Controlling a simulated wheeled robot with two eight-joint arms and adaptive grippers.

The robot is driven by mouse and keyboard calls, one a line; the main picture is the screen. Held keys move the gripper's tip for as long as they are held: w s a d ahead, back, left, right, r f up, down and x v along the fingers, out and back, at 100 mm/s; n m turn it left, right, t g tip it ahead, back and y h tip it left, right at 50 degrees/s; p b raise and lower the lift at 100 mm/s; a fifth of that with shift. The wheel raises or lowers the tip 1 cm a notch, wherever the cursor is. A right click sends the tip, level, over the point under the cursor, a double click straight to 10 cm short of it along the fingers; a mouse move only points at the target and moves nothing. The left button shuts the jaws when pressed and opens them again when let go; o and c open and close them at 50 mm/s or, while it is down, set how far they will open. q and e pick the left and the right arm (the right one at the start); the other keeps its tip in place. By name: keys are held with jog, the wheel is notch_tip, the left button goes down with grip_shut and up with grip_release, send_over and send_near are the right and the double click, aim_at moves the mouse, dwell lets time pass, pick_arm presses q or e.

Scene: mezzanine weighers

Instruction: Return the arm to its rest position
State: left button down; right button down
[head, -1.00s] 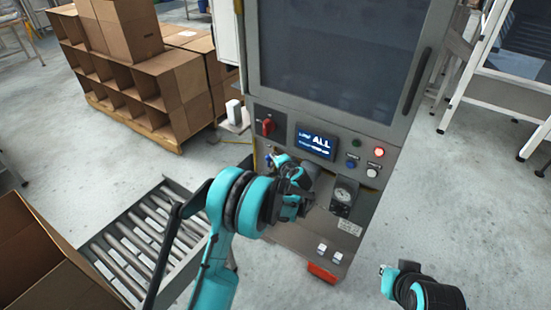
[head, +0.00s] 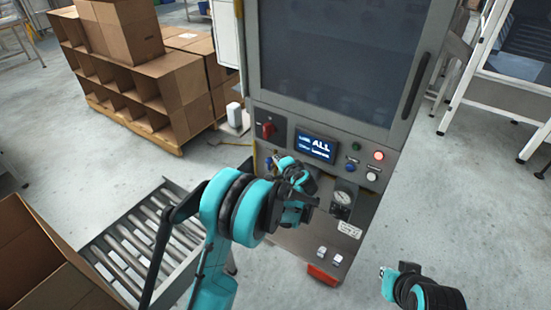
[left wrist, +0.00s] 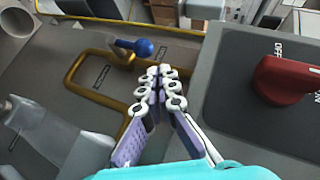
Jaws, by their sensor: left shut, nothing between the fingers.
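My left arm reaches up from the lower left in the head view. Its gripper (head: 276,160) is near the lower left of the machine's control panel, partly hidden by its own wrist. In the left wrist view the purple-and-white fingers (left wrist: 158,74) are shut together and empty.
A red rotary switch (left wrist: 288,80) is right of the fingers, and a yellow tube loop (left wrist: 97,62) is left. A roller conveyor (head: 140,240) and an open carton (head: 40,265) are at left.

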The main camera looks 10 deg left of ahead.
pick_arm(q)
jog(key=v, duration=0.9)
jog(key=s+a+r+n+g+h, duration=0.1)
jog(key=s+a+r+n, duration=0.15)
jog(key=s, duration=0.45)
jog(key=s+a+r+n+g+h, duration=0.1)
jog(key=s+a+r+g+h, duration=0.2)
jog(key=s, duration=0.5)
jog(key=s+f+n+h, duration=0.1)
jog(key=s+n+h, duration=0.2)
jog(key=s, duration=1.5)
jog(key=shift+s+d+f+n, duration=0.2)
jog(key=shift+d+n, duration=0.25)
jog(key=shift+n, duration=0.3)
